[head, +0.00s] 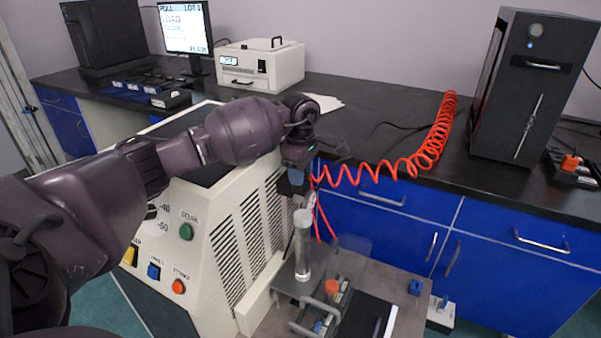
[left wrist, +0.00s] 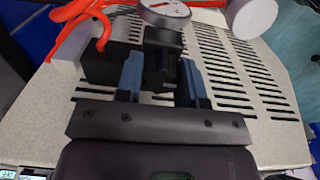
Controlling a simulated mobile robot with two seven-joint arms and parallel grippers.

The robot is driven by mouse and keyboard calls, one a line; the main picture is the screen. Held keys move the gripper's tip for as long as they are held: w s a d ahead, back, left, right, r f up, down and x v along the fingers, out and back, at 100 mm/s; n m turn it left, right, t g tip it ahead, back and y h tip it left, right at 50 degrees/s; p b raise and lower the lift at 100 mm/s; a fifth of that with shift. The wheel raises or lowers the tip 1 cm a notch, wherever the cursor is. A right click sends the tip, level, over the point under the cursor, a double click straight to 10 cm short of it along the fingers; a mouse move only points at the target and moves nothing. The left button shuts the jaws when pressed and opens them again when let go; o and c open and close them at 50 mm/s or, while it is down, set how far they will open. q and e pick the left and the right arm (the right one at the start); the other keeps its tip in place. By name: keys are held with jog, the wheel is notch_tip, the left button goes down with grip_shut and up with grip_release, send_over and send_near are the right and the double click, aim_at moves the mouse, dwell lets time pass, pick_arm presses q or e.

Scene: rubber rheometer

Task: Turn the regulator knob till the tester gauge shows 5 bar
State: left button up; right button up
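In the left wrist view, a black regulator knob (left wrist: 163,62) lies between the blue fingers of my left gripper (left wrist: 162,78). One finger stands on each side of it; whether both touch it I cannot tell. The round tester gauge (left wrist: 166,10) sits just beyond the knob, its face seen at a steep slant and cut off, so the reading is not legible. In the head view, my left gripper (head: 292,182) is at the vented side of the cream machine (head: 250,225), and the arm hides the knob and gauge. My right gripper is not in view.
A coiled red hose (head: 400,165) runs from beside the gripper to the black bench. A clear cylinder with a white top (head: 303,245) stands just below the gripper. A small table (head: 385,280) holds caddies. A black cabinet (head: 530,85) stands at right. The bench middle is mostly clear.

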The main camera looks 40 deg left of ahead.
pick_arm(q)
jog(key=shift+c, duration=0.8)
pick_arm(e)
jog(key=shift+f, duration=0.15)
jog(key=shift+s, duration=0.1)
pick_arm(q)
jog(key=shift+f+m, duration=0.1)
jog(key=shift+m, duration=0.2)
jog(key=shift+m+b, duration=0.6)
jog(key=shift+m, duration=0.4)
jog(key=shift+m+b, duration=0.4)
jog(key=shift+m, duration=1.3)
jog(key=shift+m+b, duration=0.35)
jog(key=shift+m, duration=0.35)
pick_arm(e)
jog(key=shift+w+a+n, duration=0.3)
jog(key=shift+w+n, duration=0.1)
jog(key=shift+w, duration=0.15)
